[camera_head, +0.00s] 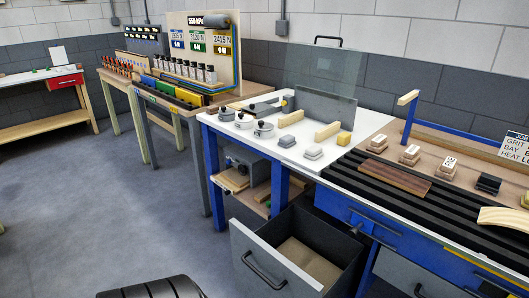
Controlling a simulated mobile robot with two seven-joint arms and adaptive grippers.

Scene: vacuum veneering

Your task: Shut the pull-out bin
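The pull-out bin (265,262) is low under the workbench, at the bottom centre of the head view. It is pulled out toward the left front, so its open top shows. It has a light grey front panel with a dark bar handle (263,271), dark inner walls and a tan floor. Its contents look empty apart from that floor. The lower edge of the bin is cut off by the frame. Neither of my grippers is in view.
The white-topped workbench (238,134) with blue legs stands above the bin and holds pots, blocks and a clear guard. A black slatted bed (400,203) is at right. Grey floor (105,215) in front is clear.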

